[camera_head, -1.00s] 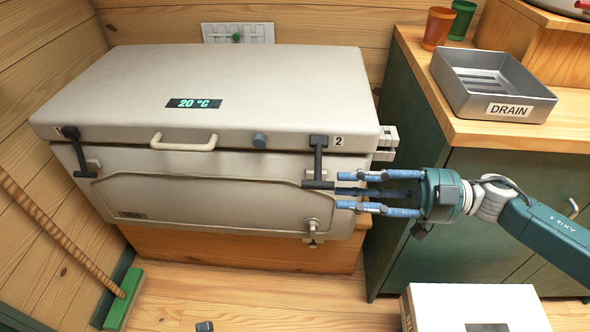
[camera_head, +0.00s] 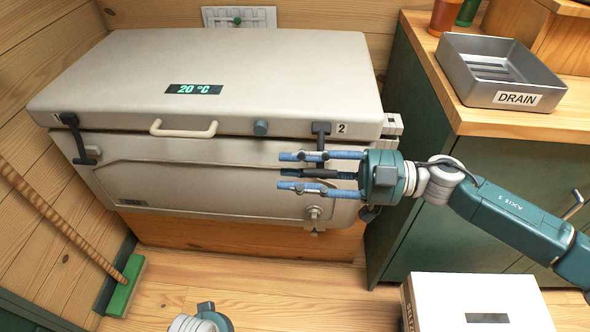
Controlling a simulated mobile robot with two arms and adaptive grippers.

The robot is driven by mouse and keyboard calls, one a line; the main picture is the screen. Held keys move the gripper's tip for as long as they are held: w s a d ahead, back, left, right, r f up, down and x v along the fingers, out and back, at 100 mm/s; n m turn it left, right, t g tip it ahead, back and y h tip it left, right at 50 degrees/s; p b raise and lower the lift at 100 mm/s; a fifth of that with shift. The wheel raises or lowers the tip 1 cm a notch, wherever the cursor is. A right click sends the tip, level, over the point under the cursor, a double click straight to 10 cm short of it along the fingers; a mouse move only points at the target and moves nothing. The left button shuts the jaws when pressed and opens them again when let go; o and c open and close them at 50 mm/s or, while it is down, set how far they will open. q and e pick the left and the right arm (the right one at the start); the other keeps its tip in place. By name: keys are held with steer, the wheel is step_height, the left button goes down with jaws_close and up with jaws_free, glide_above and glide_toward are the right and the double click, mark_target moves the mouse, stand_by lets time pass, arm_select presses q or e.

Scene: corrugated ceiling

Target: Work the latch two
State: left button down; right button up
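Latch two (camera_head: 321,130) is a dark hanging lever on the front right of the beige cooler (camera_head: 230,75), next to a "2" label. It hangs down from the lid, with its lower crossbar over the front wall. My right gripper (camera_head: 290,172) comes in from the right with its blue fingers spread. One finger passes above the crossbar and one below, so the crossbar lies between them in the picture. I cannot tell whether they touch it.
Latch one (camera_head: 76,140) hangs at the cooler's left. A pale handle (camera_head: 183,129) and a knob (camera_head: 260,128) are on the lid's front. A drain valve (camera_head: 314,213) sits below my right gripper. A green cabinet (camera_head: 435,185) stands right, and a white box (camera_head: 480,300) is on the floor.

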steer(key=shift+c, duration=0.3)
jaws_close()
